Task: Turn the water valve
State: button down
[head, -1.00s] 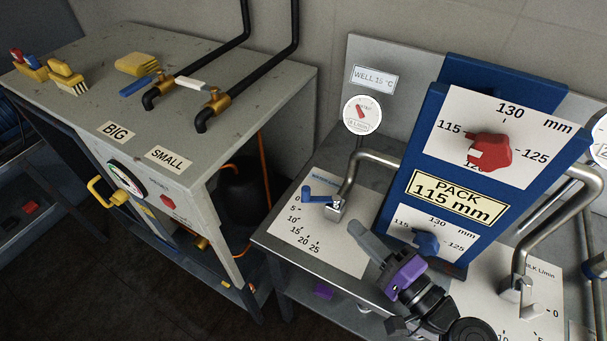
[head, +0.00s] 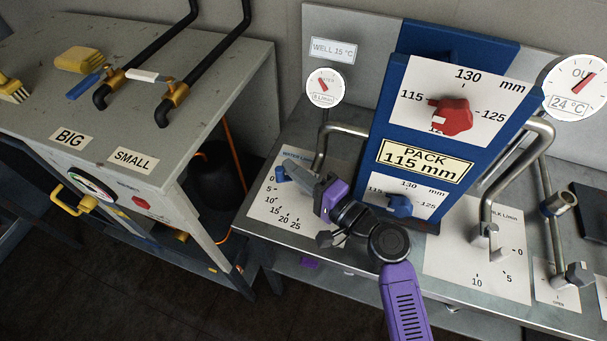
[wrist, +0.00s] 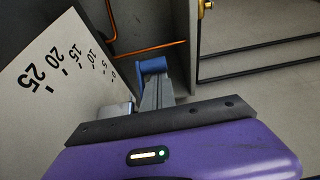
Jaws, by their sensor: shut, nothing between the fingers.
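The water valve's blue lever (head: 281,174) shows at the 0 end of the scale on its white dial plate (head: 262,206). My gripper (head: 288,167) hides the rest of the lever and its spindle in the head view. In the wrist view the blue lever (wrist: 152,67) is right at the tips of my shut, empty gripper (wrist: 154,82). I cannot tell whether they touch. The valve's metal body (wrist: 115,108) shows just left of the fingers. The round water gauge (head: 325,87) stands above the valve with its red needle.
A bent steel pipe (head: 333,128) rises behind the valve. The blue pack panel (head: 385,145) with red and blue knobs stands close to its right. The milk valve (head: 489,234) is further right. A grey cabinet (head: 190,115) stands left, across a gap.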

dwell(0.3)
jog(key=shift+s+a+f+b, duration=0.1)
jog(key=shift+s+a+b, duration=0.05)
jog(key=shift+s+b, duration=0.25)
jog(key=shift+s, duration=0.15)
